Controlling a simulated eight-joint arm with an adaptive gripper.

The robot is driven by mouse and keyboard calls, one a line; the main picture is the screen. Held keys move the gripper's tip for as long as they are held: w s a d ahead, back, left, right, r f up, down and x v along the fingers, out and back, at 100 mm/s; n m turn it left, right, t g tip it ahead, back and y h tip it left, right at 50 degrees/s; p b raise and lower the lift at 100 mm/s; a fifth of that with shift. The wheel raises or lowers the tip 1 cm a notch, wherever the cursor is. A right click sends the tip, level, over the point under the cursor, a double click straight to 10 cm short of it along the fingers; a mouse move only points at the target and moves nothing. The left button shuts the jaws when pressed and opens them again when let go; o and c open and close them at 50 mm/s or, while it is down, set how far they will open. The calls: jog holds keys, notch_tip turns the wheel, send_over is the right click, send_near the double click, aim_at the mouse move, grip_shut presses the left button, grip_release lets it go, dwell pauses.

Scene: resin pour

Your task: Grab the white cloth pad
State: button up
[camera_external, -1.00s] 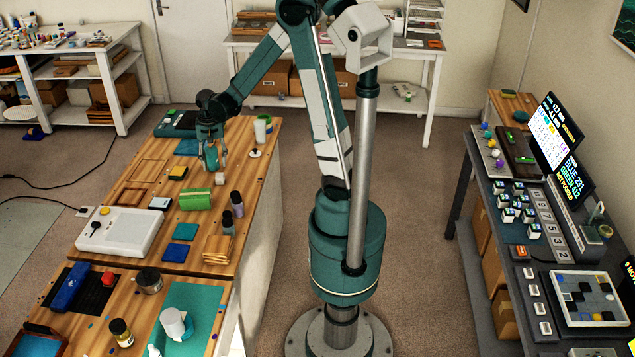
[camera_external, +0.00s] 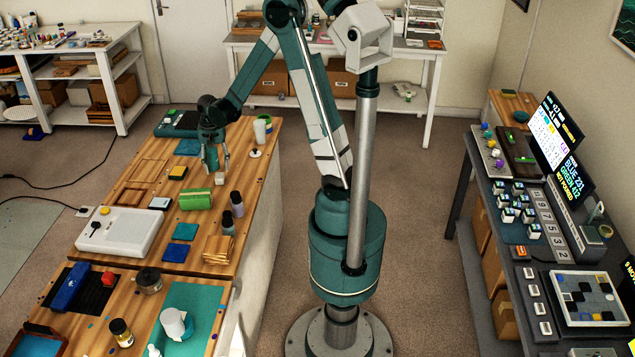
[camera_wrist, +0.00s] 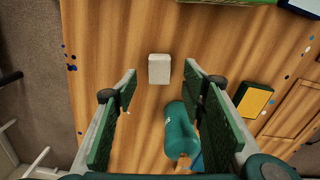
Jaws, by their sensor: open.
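The white cloth pad (camera_wrist: 159,69) is a small, pale block lying on the wooden bench in the wrist view. It also shows in the external view (camera_external: 220,179), small beside the gripper's lower end. My gripper (camera_wrist: 160,74) is open, one finger to each side of the pad in the wrist view. Nothing is held between the fingers. In the external view my gripper (camera_external: 215,168) points down over the far part of the bench. The height between fingertips and pad is hard to tell.
A teal rounded object (camera_wrist: 178,130) shows between the fingers in the wrist view, below the pad. A yellow-topped block (camera_wrist: 254,100) lies to the right. A green block (camera_external: 196,199) and dark bottles (camera_external: 237,204) stand nearer the external camera. Bare wood surrounds the pad.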

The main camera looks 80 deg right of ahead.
aim_at(219, 176)
jog(key=shift+f, duration=0.65)
jog(key=shift+f, duration=0.15)
jog(key=shift+a+f+b, duration=0.1)
jog(key=shift+f+b, duration=0.2)
jog(key=shift+f, duration=2.15)
jog(key=c, duration=0.9)
